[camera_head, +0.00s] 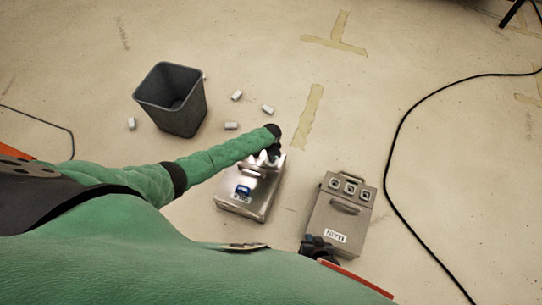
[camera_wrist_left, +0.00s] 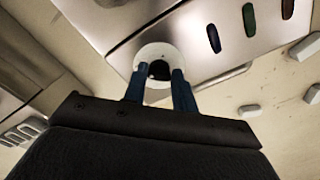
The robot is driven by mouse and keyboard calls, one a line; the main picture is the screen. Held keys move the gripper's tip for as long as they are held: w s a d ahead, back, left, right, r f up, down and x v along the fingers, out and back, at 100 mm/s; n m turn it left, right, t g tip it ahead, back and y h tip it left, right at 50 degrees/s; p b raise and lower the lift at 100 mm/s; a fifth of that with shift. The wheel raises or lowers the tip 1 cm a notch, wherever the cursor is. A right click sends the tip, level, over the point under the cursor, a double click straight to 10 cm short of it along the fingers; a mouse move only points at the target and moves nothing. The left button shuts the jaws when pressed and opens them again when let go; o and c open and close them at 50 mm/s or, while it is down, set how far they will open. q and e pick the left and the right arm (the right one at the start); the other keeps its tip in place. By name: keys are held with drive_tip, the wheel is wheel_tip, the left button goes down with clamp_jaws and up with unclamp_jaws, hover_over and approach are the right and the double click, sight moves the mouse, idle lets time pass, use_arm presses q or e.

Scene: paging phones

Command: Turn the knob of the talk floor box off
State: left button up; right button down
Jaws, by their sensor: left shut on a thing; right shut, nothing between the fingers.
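The silver floor box (camera_head: 262,196) with a small blue item and a label, too small to read surely, stands below my left arm's end. My left gripper (camera_head: 273,152) is at its far edge, partly hidden by my own arm. The knob is on the box's metal face. My right gripper (camera_head: 318,246) is shut and empty beside the near end of the other box (camera_head: 325,212).
The other box is grey with a handle, a label and several square fittings. A dark bin (camera_head: 155,95) stands at the upper left, with small white blocks (camera_head: 231,126) scattered near it. A black cable (camera_head: 395,150) curves across the floor at right. Tape (camera_head: 310,115) marks the floor.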

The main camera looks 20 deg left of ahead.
use_arm(q)
drive_tip(key=o, duration=1)
use_arm(e)
drive_tip(key=shift+w, duration=0.1)
use_arm(q)
drive_tip(key=shift+r, duration=0.1)
wheel_tip(320, 180, up, 6)
drive_tip(key=shift+r+p, duration=0.15)
drive_tip(key=shift+p, duration=0.4)
drive_tip(key=shift+r, duration=0.65)
use_arm(e)
drive_tip(key=shift+w+r, duration=0.2)
drive_tip(key=shift+r, duration=0.45)
drive_tip(key=shift+w+r, duration=0.15)
drive_tip(key=shift+r, duration=0.45)
drive_tip(key=shift+f, duration=0.1)
